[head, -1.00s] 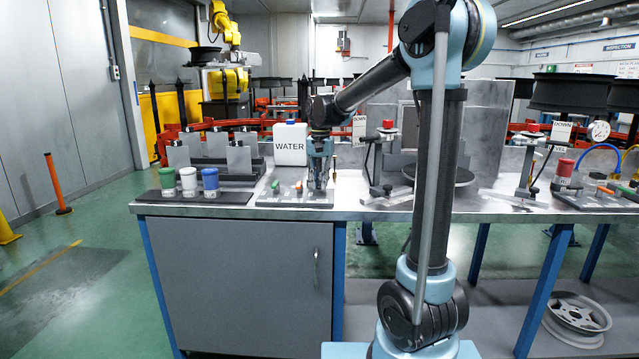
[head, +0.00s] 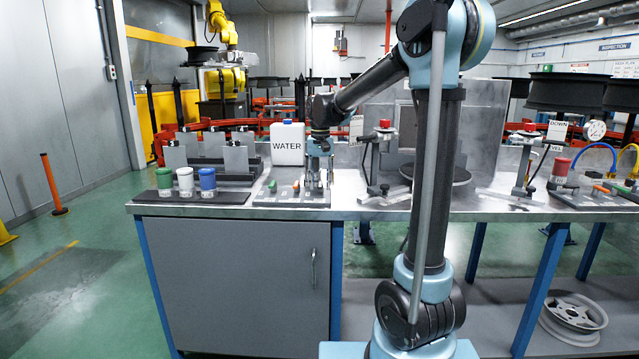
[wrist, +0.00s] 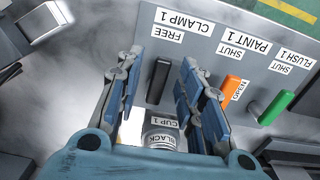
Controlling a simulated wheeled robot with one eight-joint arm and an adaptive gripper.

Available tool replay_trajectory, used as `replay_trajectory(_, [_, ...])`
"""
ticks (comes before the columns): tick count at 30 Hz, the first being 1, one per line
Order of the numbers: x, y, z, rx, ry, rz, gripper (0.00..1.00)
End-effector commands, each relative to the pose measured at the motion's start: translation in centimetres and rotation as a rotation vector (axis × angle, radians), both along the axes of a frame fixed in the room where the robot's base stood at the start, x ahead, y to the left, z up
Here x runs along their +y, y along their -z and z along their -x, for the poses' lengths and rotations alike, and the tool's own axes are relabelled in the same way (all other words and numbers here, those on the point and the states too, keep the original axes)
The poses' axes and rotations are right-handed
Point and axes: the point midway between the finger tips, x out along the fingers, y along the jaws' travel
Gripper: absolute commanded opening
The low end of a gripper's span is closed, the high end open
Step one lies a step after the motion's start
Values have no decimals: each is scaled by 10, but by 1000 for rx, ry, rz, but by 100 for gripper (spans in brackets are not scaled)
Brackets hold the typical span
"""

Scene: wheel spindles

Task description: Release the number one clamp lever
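The number one clamp lever is a black bar (wrist: 157,82) on the grey panel under the "CLAMP 1" and "FREE" labels in the wrist view. My gripper (wrist: 157,95) is open, with one blue finger to the left of the lever and one to the right. I see gaps on both sides of the lever, so it is not gripped. Any label at its near end is hidden. In the head view my gripper (head: 318,187) points down over the small control panel (head: 268,200) beside the water container; the black lever cannot be made out there.
An orange paint lever (wrist: 231,88) and a green flush lever (wrist: 277,107) stand just right of my right finger. A cup labelled "CUP 1 BLACK" (wrist: 160,142) is between the finger bases. The water container (head: 288,146) stands behind the panel. Coloured cups (head: 186,180) are to the left.

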Motion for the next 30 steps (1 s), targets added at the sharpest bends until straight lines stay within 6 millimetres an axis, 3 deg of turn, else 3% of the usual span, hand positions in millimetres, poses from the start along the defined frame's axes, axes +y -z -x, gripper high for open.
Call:
replay_trajectory(11, [0,-10,0,0,0,0,35])
replay_trajectory(24, [0,-85,-1,1,0,0,35])
replay_trajectory(30, [0,-109,-1,1,0,0,35])
